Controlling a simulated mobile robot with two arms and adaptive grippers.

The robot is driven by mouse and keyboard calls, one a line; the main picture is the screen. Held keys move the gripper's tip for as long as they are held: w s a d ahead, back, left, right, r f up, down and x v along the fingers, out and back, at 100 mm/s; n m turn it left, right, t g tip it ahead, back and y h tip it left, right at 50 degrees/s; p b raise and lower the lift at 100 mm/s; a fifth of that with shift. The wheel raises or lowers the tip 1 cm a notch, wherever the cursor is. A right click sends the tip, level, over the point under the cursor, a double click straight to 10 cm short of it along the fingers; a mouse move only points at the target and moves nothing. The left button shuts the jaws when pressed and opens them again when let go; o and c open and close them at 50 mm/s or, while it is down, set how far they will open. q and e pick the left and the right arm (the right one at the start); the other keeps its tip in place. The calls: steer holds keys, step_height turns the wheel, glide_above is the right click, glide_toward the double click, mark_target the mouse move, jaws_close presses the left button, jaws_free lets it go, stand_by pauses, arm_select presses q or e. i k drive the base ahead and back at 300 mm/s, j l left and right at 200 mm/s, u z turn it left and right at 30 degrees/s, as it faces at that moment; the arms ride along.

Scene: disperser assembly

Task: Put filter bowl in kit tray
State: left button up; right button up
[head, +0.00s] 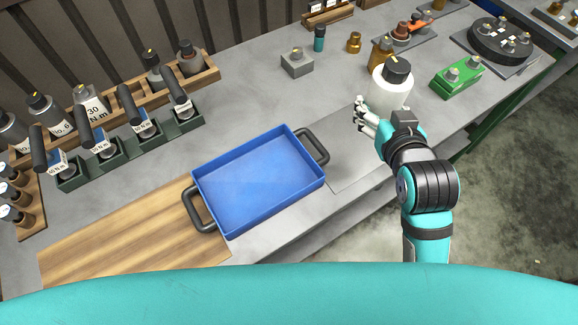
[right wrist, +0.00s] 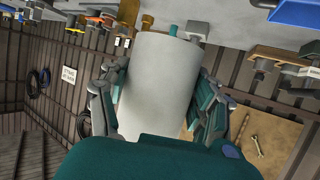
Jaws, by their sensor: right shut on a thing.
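The filter bowl (head: 386,92) is a white cylinder with a dark top piece. My right gripper (head: 370,116) is shut on it at the right of the bench, beyond the arm. In the right wrist view, the pale bowl (right wrist: 158,85) fills the middle between the fingers of the gripper (right wrist: 158,100). The kit tray (head: 228,231) is a blue, empty tray with two dark handles, in the middle of the bench, to the left of the bowl. My left gripper is not in view.
Torque tools in green holders (head: 185,124) and a wooden rack (head: 204,75) stand at the left. Bare bench lies between tray and bowl.

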mark_target(237, 194)
steer(key=k+u, duration=0.5)
steer(key=k, duration=0.2)
steer(key=u, duration=0.95)
